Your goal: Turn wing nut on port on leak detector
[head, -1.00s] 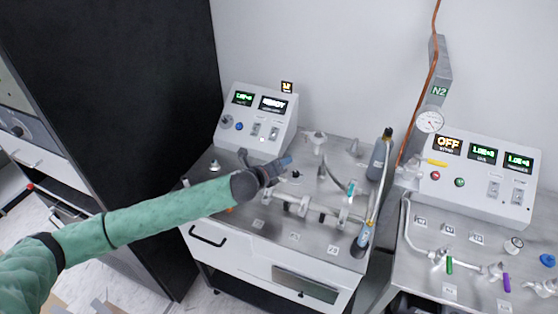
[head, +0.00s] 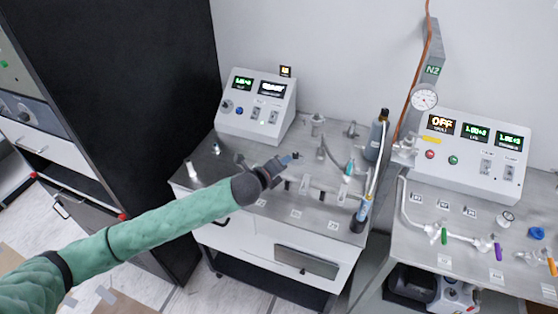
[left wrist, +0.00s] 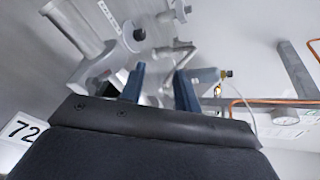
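A white console with green and white lit displays (head: 256,106) stands at the back of the left bench in the head view; it appears to be the leak detector. My left gripper (head: 288,160) is over the bench in front of it. In the left wrist view its two blue fingers (left wrist: 160,88) stand apart with nothing visible between them. Metal port fittings (left wrist: 96,50) and a small dark knob-like part (left wrist: 138,34) lie beyond the fingertips. I cannot tell for certain which part is the wing nut. My right gripper is not in view.
A dark grey cylinder with a black top (head: 376,140) stands at the bench's right edge. Pipe fittings (head: 310,190) lie right of my gripper. The right bench carries a second console (head: 475,150) and valves. A tall black cabinet (head: 120,120) is at left.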

